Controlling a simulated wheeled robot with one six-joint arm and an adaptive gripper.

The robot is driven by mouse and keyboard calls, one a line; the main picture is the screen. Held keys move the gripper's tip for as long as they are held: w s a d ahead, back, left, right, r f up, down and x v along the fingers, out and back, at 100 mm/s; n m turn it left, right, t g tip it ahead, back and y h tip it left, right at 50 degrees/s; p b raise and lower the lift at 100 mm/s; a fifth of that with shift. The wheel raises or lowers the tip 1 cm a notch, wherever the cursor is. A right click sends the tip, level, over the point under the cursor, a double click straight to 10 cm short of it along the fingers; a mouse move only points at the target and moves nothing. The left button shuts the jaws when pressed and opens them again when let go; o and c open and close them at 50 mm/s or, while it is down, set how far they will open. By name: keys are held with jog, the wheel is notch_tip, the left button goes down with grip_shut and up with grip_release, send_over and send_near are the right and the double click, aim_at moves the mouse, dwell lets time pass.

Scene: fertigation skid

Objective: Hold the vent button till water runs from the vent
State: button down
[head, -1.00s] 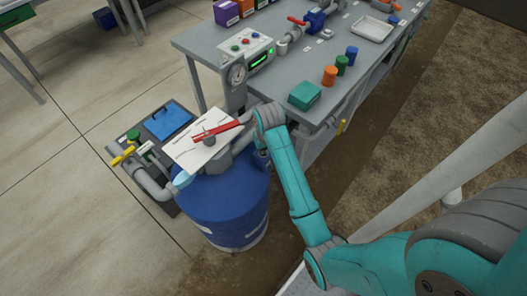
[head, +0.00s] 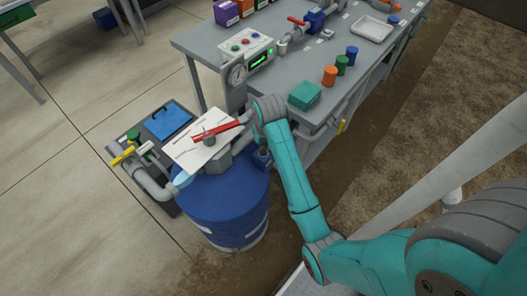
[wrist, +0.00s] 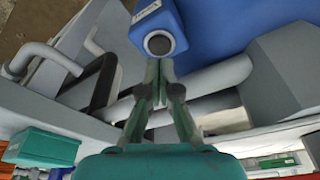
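No running water shows. In the head view my gripper is not clearly seen, being at the far end of my arm by the blue tank (head: 230,215).
A grey bench (head: 300,75) holds a teal box (head: 304,95), several coloured caps and a control box (head: 246,47). Grey pipes (wrist: 215,75) run close around the fingers.

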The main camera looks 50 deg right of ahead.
jog(key=shift+r, duration=2)
jog(key=s+a+f+n+t, duration=0.3)
jog(key=s+a+f+t, duration=0.3)
jog(key=s+a+f, duration=0.6)
jog(key=s+a+r+n+t, duration=0.1)
jog(key=s+a+r+t, duration=0.1)
jog(key=s+r, duration=0.4)
jog(key=s+a+r+t, duration=0.2)
jog(key=s+a+r, duration=0.2)
jog(key=s+r, duration=0.3)
jog(key=s+a+r+n+t+y, duration=0.1)
jog(key=s+a+r+t, duration=0.1)
jog(key=s+r, duration=0.5)
jog(key=shift+s+a+n+t, duration=0.3)
jog(key=shift+a+t, duration=0.1)
jog(key=shift+a, duration=0.2)
jog(key=shift+r, duration=0.1)
